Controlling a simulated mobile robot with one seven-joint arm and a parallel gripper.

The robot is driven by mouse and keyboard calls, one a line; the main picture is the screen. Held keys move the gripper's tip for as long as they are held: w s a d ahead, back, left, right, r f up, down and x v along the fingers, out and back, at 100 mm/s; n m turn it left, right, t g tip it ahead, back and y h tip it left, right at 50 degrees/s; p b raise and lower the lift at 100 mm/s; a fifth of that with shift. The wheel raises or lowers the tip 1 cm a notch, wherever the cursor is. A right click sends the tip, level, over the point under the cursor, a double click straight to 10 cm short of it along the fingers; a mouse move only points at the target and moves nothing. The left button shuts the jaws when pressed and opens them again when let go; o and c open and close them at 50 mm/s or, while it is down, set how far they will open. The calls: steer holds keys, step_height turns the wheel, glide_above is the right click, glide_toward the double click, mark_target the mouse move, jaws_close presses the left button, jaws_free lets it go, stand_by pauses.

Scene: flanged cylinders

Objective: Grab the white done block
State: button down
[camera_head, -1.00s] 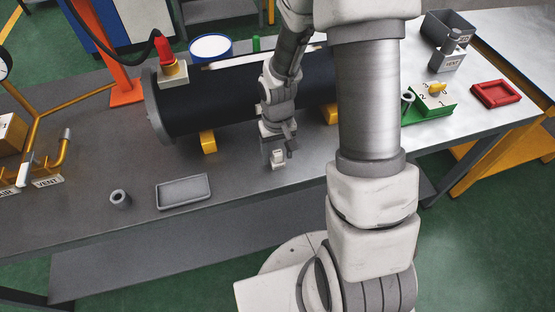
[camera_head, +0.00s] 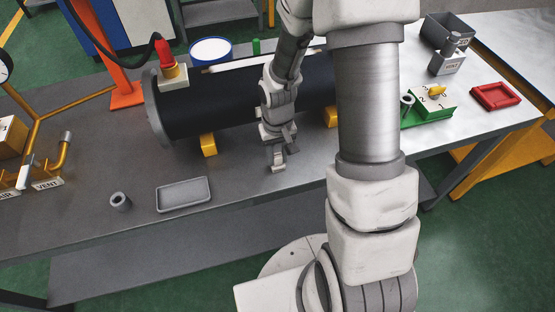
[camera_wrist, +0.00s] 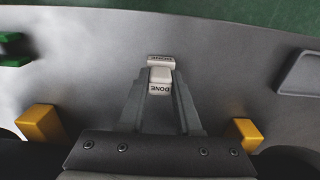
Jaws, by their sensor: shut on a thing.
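The white block marked DONE (camera_wrist: 160,80) is between the fingertips of my gripper (camera_wrist: 160,100) in the wrist view. Its lettering shows upside down there. In the head view my gripper (camera_head: 277,160) points down at the table in front of the black flanged cylinder (camera_head: 240,103). My gripper is shut on the block. The block is small and mostly hidden by the fingers in the head view, so I cannot tell whether it touches the table.
A grey tray (camera_head: 183,208) and a grey ring (camera_head: 120,202) lie to the left on the table. Yellow supports (camera_head: 208,145) hold the cylinder just behind my gripper. Table around my gripper is clear.

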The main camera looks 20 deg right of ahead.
mark_target(279, 157)
steer(key=shift+r, duration=0.5)
steer(key=r, duration=0.3)
steer(key=shift+s+d+r, duration=0.1)
steer(key=shift+s+r, duration=0.25)
steer(key=s+d+r, duration=0.1)
steer(key=s+r, duration=0.5)
steer(key=s, duration=0.5)
steer(key=shift+d+r, duration=0.15)
steer(key=shift+d, duration=0.05)
